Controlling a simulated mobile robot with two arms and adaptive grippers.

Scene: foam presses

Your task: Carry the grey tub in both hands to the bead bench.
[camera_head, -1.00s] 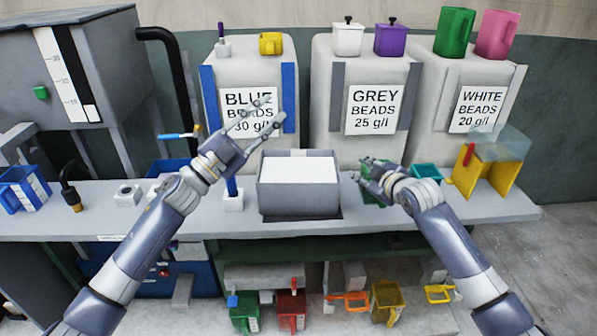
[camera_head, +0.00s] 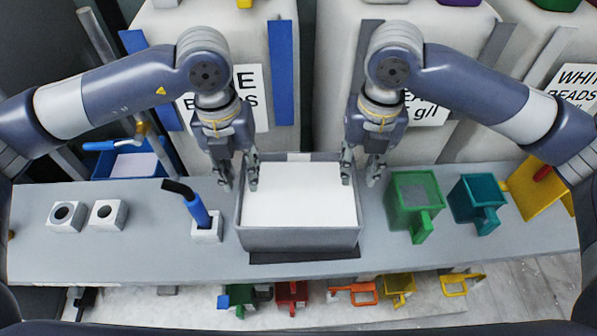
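The grey tub (camera_head: 298,239), filled with white material, stands upright on the grey bench (camera_head: 120,250) in the middle of the head view. My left gripper (camera_head: 238,184) points down at the tub's left wall, one finger outside and the other over the inner side. My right gripper (camera_head: 360,180) points down at the right wall in the same way. Both look open, with a gap between their fingers. I cannot tell whether either touches the wall.
Blue-handled tool in a white holder (camera_head: 206,228) stands left of the tub. A green jug (camera_head: 409,200) and a teal jug (camera_head: 476,202) stand to the right. Large bead containers (camera_head: 298,50) rise behind. Several coloured jugs sit on a shelf below.

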